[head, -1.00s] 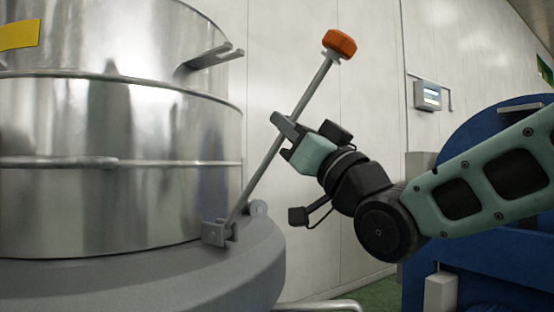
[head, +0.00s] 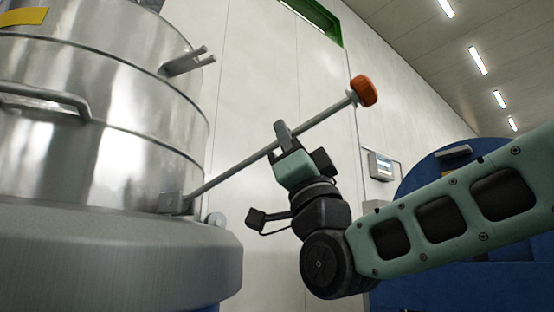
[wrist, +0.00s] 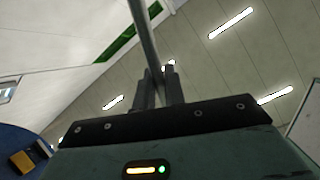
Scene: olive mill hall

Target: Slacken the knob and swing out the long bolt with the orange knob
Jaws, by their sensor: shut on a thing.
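The long bolt (head: 232,167) is a grey rod with an orange knob (head: 364,91) at its upper end. Its lower end sits in a bracket (head: 172,203) at the rim of the steel vessel. The bolt leans far out to the right, clear of the forked lug (head: 187,62) on the vessel wall. My gripper (head: 284,138) is shut on the rod, between bracket and knob. In the wrist view the rod (wrist: 142,35) runs up from between the fingers (wrist: 159,88); the knob is not in that view.
The steel vessel (head: 95,135) with a bar handle (head: 45,103) fills the left, above a wide grey base (head: 120,255). A blue machine (head: 440,165) stands behind my arm at right. A small panel (head: 380,166) hangs on the pale wall.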

